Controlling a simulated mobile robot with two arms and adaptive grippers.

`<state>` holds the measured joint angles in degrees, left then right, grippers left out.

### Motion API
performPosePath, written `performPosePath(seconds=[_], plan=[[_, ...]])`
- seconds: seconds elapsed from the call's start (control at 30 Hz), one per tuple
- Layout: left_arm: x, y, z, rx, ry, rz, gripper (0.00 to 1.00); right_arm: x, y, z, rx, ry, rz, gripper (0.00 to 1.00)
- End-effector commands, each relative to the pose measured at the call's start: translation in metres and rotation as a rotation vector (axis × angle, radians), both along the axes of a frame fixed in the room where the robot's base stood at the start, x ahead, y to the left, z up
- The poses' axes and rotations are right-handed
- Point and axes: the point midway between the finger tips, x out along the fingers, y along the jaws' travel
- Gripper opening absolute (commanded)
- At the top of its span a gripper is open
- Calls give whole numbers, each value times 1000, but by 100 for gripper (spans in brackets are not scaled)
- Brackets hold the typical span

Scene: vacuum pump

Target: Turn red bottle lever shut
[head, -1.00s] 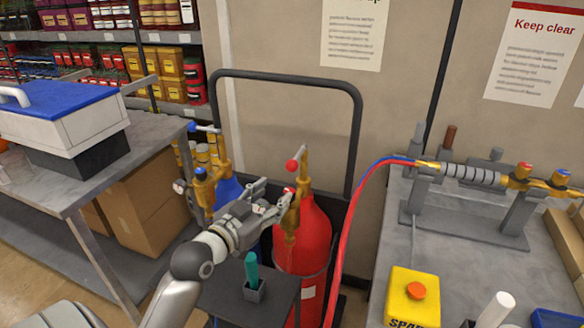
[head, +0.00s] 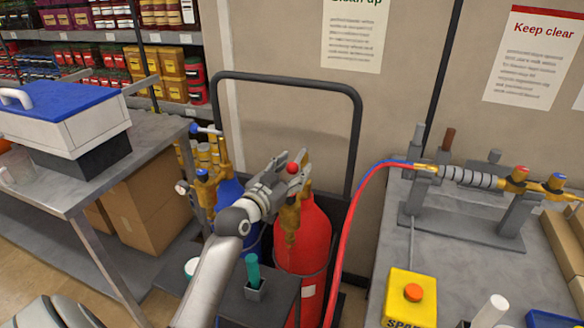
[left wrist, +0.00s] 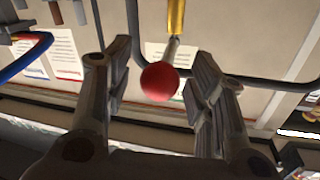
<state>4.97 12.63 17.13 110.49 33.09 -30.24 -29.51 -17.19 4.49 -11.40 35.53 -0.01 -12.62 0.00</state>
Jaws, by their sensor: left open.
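The red bottle (head: 303,240) stands upright in a dark cart, with a brass valve (head: 291,214) on top. Its lever ends in a red ball knob (head: 293,169). In the left wrist view the red knob (left wrist: 159,81) sits on a grey stem (left wrist: 172,48) below a brass part (left wrist: 176,16). My left gripper (head: 283,167) is open at the top of the valve. Its fingers (left wrist: 155,85) lie on either side of the knob, with gaps on both sides. The gripper hides part of the lever in the head view. My right gripper is not in view.
A blue bottle (head: 229,193) with its own brass valve stands left of the red one. The cart's dark handle (head: 287,78) arches behind. A red-blue hose (head: 345,225) runs right to a bench (head: 455,270). A grey table (head: 150,140) stands left.

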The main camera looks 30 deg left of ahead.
Motion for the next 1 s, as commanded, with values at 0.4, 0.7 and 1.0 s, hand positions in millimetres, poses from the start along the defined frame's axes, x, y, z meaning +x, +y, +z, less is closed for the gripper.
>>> performPosePath(seconds=[0.4, 0.7, 1.0], plan=[[2, 0, 0, -1, 0, 0, 38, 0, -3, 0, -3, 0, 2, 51], [2, 0, 0, 0, 0, 0, 0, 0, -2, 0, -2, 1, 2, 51], [4, 0, 0, 0, 0, 4, 0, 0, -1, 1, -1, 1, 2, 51]])
